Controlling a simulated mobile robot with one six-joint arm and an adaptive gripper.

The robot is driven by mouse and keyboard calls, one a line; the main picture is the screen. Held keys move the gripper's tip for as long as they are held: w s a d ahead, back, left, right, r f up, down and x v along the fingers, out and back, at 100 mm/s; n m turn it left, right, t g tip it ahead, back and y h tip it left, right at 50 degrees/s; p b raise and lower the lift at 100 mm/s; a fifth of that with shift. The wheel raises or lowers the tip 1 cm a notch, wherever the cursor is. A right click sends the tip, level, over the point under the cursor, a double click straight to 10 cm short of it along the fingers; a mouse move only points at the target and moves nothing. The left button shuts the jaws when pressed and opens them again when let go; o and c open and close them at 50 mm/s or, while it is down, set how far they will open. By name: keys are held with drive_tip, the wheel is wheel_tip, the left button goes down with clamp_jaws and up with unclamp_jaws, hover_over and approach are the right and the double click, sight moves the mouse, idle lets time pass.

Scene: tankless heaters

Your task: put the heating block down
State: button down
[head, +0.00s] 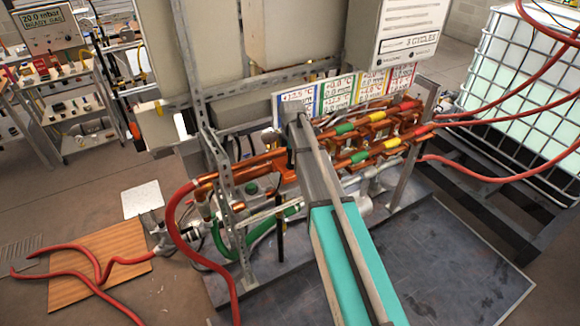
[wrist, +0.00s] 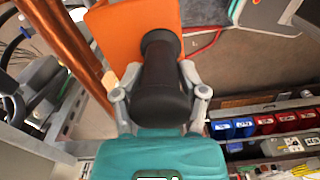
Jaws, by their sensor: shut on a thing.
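My gripper (wrist: 160,80) shows in the wrist view with its grey fingers on both sides of a thick black handle-like piece. It is shut on this piece, which I take to be the heating block (wrist: 160,88). An orange flat-faced part (wrist: 122,38) shows just beyond it; I cannot tell whether the two are joined. In the head view my arm reaches up to the copper pipework (head: 250,172), and the gripper's fingers and the held thing cannot be made out there. Whether the held thing touches any surface is hidden.
A copper pipe (wrist: 68,45) runs close on the left in the wrist view. Blue and red bins (wrist: 262,124) line the lower right. In the head view, red hoses (head: 180,240) loop around the rig, and a grey floor plate (head: 455,255) is largely clear.

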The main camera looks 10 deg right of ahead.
sight(290, 163)
idle(0.4)
drive_tip(key=shift+w+a+f+b, duration=0.15)
drive_tip(key=shift+w+f+b, duration=0.35)
drive_tip(key=shift+f+b, duration=1.5)
drive_tip(key=shift+s, duration=0.1)
drive_tip(key=shift+c, duration=0.5)
unclamp_jaws()
drive_tip(key=shift+r, duration=0.15)
wheel_tip(290, 163, up, 12)
drive_tip(key=p, duration=1.2)
